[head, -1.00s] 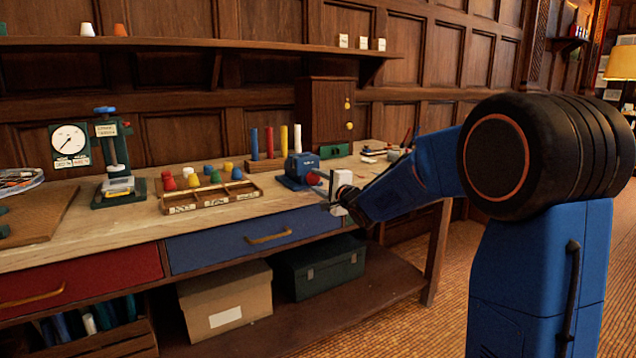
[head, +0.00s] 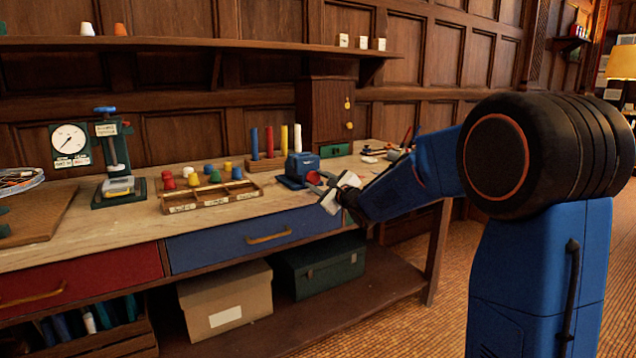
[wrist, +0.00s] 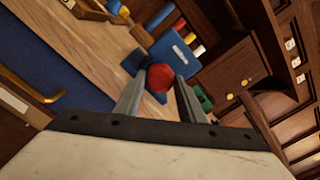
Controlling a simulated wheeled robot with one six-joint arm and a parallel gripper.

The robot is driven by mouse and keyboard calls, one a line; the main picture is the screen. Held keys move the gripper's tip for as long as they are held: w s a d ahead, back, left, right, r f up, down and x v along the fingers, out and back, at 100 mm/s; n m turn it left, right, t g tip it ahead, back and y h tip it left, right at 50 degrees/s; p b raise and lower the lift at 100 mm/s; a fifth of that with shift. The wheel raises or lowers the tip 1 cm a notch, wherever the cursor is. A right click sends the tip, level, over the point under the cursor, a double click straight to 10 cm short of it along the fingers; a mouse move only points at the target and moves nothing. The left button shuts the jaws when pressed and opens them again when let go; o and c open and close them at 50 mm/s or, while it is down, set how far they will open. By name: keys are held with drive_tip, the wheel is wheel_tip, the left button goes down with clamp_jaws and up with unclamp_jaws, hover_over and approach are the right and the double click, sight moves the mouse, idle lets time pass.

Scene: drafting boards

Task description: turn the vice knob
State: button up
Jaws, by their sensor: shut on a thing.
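The blue vice (head: 301,168) stands on the workbench near its front edge, right of the middle of the head view. Its red knob (head: 313,177) faces my gripper. In the wrist view the knob (wrist: 160,78) sits between my two grey fingers, with the blue vice body (wrist: 175,57) behind it. My gripper (head: 322,186) is shut on the red knob and rolled at a slant. In the wrist view the scene appears strongly tilted. The fingers hide part of the knob's sides.
A wooden tray of coloured pegs (head: 212,195) lies left of the vice. Coloured cylinders (head: 269,142) and a brown cabinet (head: 331,112) stand behind it. The blue drawer (head: 230,243) with its handle is below the bench edge. A gauge press (head: 115,160) stands farther left.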

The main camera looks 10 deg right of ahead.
drive_tip(key=shift+f+m, duration=0.2)
drive_tip(key=shift+m, duration=0.1)
idle(0.4)
drive_tip(key=o, duration=1)
drive_tip(key=shift+r, duration=0.1)
drive_tip(key=shift+o, duration=0.2)
drive_tip(key=shift+s, duration=0.1)
drive_tip(key=v, duration=1.1)
drive_tip(key=shift+s, duration=0.35)
drive_tip(key=shift+d, duration=0.15)
